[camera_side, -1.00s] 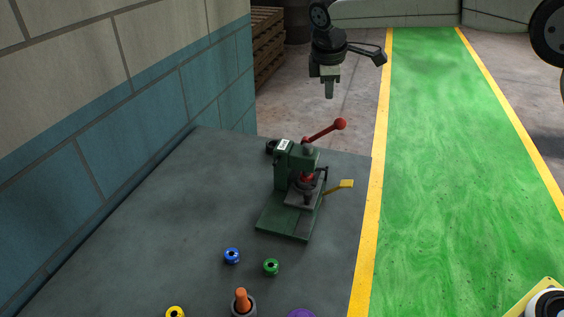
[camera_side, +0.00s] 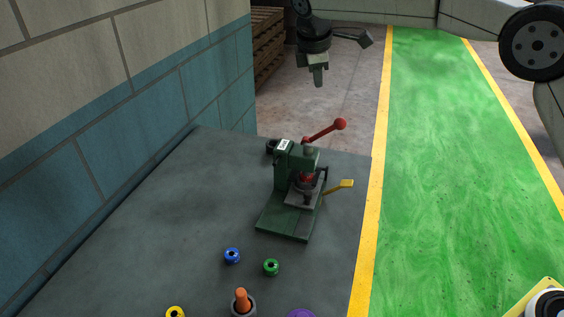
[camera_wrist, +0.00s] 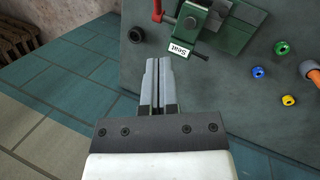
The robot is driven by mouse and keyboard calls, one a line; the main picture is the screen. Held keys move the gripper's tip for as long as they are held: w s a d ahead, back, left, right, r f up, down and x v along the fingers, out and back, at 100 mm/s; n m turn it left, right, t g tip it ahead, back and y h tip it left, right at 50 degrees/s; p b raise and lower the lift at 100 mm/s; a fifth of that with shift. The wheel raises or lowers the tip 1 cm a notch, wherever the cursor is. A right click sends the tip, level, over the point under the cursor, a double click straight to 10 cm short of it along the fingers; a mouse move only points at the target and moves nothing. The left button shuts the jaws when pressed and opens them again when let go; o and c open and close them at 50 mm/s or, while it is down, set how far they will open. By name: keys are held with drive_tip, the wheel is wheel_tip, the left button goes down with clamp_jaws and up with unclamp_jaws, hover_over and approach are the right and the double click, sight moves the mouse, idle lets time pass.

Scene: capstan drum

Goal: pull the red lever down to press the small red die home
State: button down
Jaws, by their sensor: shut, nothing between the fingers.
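The green press (camera_side: 288,190) stands on the grey table, with a white label on top that reads "Seat" in the wrist view (camera_wrist: 183,47). Its red lever (camera_side: 326,131) slants up to the right and ends in a red ball. A small red part, likely the die (camera_side: 306,178), sits under the ram; its exact seating cannot be made out. My gripper (camera_side: 318,83) is shut and empty, above and behind the press, apart from the lever. In the wrist view my gripper's fingers (camera_wrist: 158,62) are together, pointing at the table near the press.
A yellow handle (camera_side: 341,187) sticks out at the press's right. A dark ring (camera_side: 271,147) lies behind it. Blue (camera_side: 232,256), green (camera_side: 271,267), yellow (camera_side: 175,313) and purple (camera_side: 301,313) pieces and an orange peg (camera_side: 241,300) are in front. A block wall (camera_side: 120,130) bounds the left.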

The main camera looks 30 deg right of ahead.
approach(342, 127)
drive_tip(key=w+a+f, duration=0.3)
drive_tip(key=w+f, duration=0.1)
drive_tip(key=shift+s+d+f, duration=0.15)
drive_tip(key=shift+d+f, duration=0.35)
drive_tip(key=shift+d, duration=0.35)
drive_tip(key=shift+s+d+f, duration=0.1)
drive_tip(key=shift+d+f, duration=0.45)
drive_tip(key=shift+d, duration=0.3)
drive_tip(key=shift+s+d+f+t, duration=0.25)
drive_tip(key=shift+s+d+t, duration=0.05)
drive_tip(key=shift+s+d+f+m+t+y, duration=0.3)
drive_tip(key=shift+s+d+f+t+y, duration=0.45)
drive_tip(key=shift+y, duration=0.25)
wheel_tip(342, 127, down, 8)
drive_tip(key=s+d+t+y, duration=0.1)
drive_tip(key=s+d, duration=0.1)
drive_tip(key=shift+s+d, duration=0.2)
drive_tip(key=shift+s, duration=0.1)
drive_tip(key=shift+f, duration=0.25)
